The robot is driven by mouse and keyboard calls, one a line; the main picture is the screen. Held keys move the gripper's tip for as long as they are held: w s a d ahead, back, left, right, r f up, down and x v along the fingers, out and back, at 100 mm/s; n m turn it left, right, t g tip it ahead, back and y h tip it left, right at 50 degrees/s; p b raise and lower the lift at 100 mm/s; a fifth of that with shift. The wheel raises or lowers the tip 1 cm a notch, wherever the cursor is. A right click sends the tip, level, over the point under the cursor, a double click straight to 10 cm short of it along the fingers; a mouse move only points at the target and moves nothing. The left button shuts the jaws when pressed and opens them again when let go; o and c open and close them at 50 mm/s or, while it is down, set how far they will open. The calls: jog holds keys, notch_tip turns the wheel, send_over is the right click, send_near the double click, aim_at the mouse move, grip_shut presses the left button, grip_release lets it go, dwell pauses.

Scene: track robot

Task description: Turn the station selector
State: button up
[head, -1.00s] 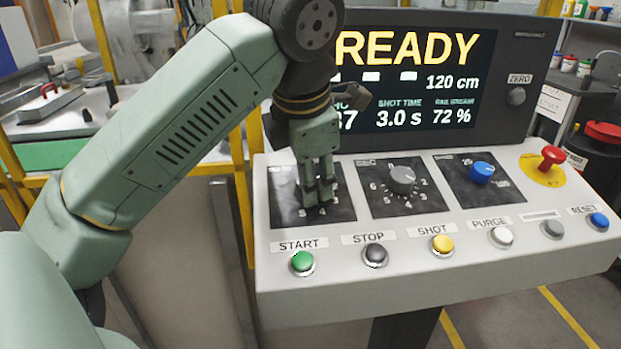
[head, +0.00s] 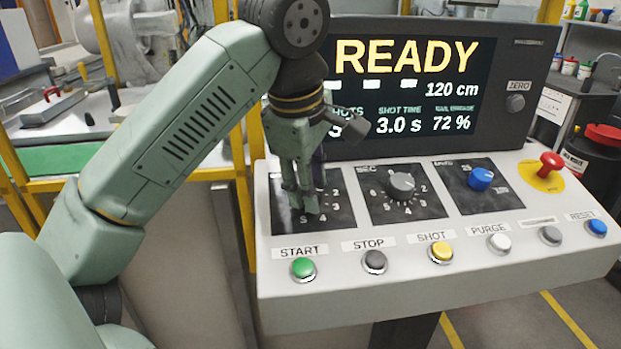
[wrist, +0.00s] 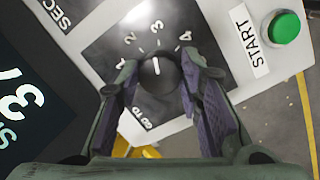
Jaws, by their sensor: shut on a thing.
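The station selector (wrist: 157,74) is a round black knob with a white pointer line, on a dark plate (wrist: 105,45) marked GO TO and 1 to 4. In the wrist view its pointer lies toward the 3. My gripper (wrist: 159,68) has one finger on each side of the knob and is shut on it.
Right of it are a grey dial (head: 401,185), a blue knob (head: 481,178) and a red emergency button (head: 551,163). The green START button (head: 303,268) and other buttons line the front. The READY display (head: 410,85) stands behind.

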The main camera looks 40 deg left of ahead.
aim_at(305, 214)
jog(key=shift+m, duration=0.5)
dwell(0.3)
jog(key=o, duration=1.2)
jog(key=shift+c, duration=0.2)
jog(key=v, duration=0.7)
jog(key=shift+r, duration=0.3)
